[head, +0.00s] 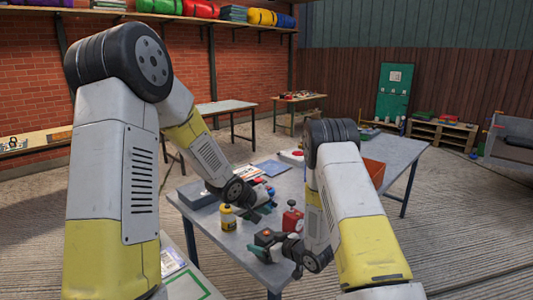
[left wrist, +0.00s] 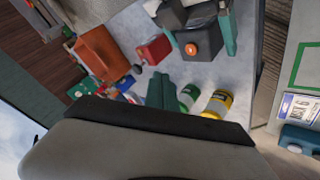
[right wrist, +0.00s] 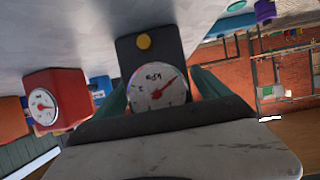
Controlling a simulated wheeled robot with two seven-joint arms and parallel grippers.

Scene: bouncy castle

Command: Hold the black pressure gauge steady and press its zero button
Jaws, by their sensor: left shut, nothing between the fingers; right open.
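The black pressure gauge (right wrist: 150,52) has a white kPa dial with a red needle and an orange-yellow button. It stands on the table in the head view (head: 262,239) and shows from its button side in the left wrist view (left wrist: 204,36). My right gripper (right wrist: 160,82) is open, with a green finger on each side of the gauge; contact cannot be told. In the head view the right gripper (head: 267,244) is low over the table. My left gripper (head: 262,214) is shut and empty, beyond the gauge and apart from it. Its closed fingertips show in the left wrist view (left wrist: 161,90).
A red gauge (head: 292,218) stands close to the right of the black one. A yellow bottle (head: 228,218) and a green bottle (left wrist: 189,96) stand near my left gripper. An orange bin (head: 374,170) is farther back.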

